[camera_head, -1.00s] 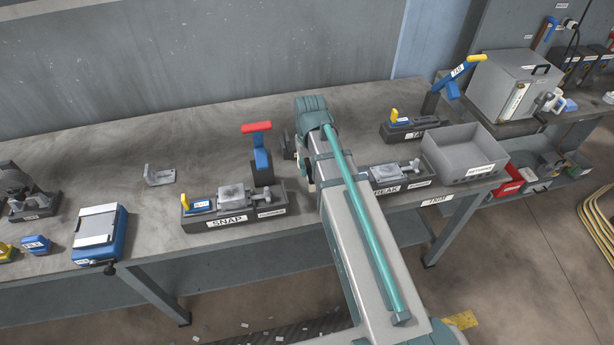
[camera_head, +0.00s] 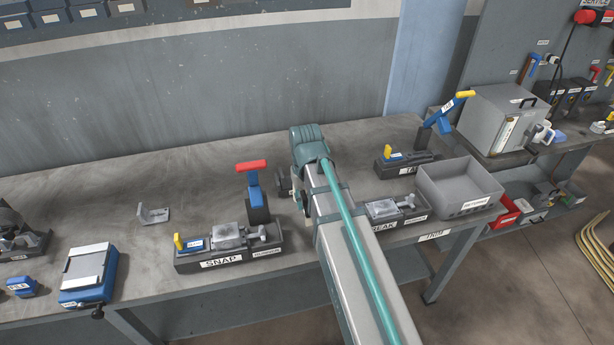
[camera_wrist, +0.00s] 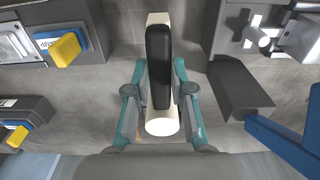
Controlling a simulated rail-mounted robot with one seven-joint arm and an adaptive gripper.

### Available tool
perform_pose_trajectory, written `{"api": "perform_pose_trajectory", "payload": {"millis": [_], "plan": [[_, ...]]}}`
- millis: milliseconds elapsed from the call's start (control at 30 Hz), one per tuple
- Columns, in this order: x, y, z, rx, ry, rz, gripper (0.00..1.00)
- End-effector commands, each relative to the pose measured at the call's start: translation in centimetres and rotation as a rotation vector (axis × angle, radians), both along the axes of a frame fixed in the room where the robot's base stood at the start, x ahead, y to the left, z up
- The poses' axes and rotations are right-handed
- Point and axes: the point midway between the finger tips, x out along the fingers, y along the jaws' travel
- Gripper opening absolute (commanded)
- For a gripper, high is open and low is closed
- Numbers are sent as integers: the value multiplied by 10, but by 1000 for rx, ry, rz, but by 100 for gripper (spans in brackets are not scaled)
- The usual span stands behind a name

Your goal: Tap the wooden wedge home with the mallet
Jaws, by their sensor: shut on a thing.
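My gripper (camera_wrist: 160,108) is shut on a long thing with a black part and a pale, round-ended part, which looks like the mallet (camera_wrist: 160,65). The fingers clasp it from both sides in the wrist view. In the head view my arm hides the gripper and most of what it holds. I cannot pick out the wooden wedge in either view. The SNAP fixture (camera_head: 215,262) holds a grey metal casting (camera_head: 230,235) left of my arm, and a second labelled fixture (camera_head: 405,222) with a casting stands right of it.
A red-handled blue lever (camera_head: 254,188) stands close left of my arm. A grey open bin (camera_head: 450,200) and a yellow-handled blue lever (camera_head: 440,115) stand to the right. A blue clamp block (camera_head: 88,285) and metal bracket (camera_head: 153,214) lie left. The back of the bench is mostly clear.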

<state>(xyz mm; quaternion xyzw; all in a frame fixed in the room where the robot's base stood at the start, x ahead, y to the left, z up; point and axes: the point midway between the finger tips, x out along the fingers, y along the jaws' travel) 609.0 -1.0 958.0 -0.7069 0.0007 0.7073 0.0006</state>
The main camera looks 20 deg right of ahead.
Motion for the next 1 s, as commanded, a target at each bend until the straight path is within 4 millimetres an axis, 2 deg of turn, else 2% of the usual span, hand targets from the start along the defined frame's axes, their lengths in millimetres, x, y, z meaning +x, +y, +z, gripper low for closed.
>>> {"api": "perform_pose_trajectory", "payload": {"millis": [133, 233, 500, 700, 800, 1000], "plan": [[6, -7, 16, 0, -2, -13, 0], [24, -17, 33, 0, -4, -29, 0], [96, -52, 86, 0, -7, -51, 0], [137, -69, 103, 0, -5, -31, 0], [145, -70, 103, 0, -4, -12, 0], [141, -69, 103, 0, -3, 3, 0]]}}
